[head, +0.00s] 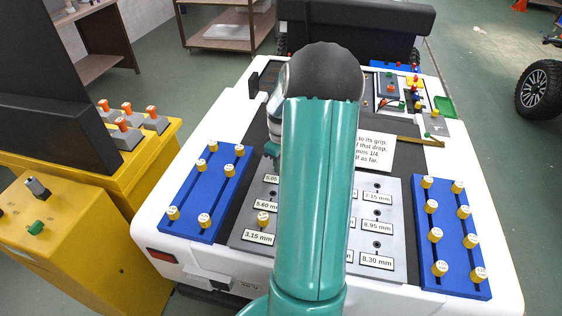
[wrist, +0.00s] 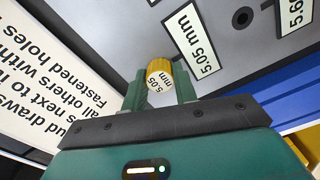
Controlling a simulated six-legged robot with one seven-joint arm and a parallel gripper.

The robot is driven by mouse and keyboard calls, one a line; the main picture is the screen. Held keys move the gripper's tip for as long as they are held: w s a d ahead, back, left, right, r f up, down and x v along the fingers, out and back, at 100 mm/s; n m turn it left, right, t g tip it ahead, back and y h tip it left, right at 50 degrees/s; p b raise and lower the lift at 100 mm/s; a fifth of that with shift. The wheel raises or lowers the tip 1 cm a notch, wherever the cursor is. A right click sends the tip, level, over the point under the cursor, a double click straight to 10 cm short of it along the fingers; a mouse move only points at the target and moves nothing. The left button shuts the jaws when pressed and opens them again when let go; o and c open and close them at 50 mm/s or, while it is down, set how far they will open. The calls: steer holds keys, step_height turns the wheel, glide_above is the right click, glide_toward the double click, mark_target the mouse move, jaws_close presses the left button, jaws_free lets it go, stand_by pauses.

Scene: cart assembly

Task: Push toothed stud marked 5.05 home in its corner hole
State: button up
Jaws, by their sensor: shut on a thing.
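The toothed stud marked 5.05 (wrist: 159,78) is a yellow ribbed knob with a white printed face. My gripper (wrist: 160,90) is shut on it, one green finger on each side. The stud stands against the grey plate (wrist: 225,50) beside the "5.05 mm" label (wrist: 190,42). Its hole is hidden behind the knob, and I cannot tell how deep it sits. In the head view the grey plate (head: 245,239) lies on the white cart, with the 5.05 label (head: 272,178) at its far left corner. My teal arm hides the stud there.
Another yellow-capped stud (head: 263,218) stands at the 3.15 mm place. Blue racks with several yellow-capped studs flank the plate at left (head: 190,191) and right (head: 455,240). An open hole (wrist: 242,17) shows by the 5.60 label.

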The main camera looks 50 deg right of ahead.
steer(key=o, duration=1)
steer(key=shift+o, duration=0.2)
step_height(320, 180, up, 14)
steer(key=shift+f, duration=0.15)
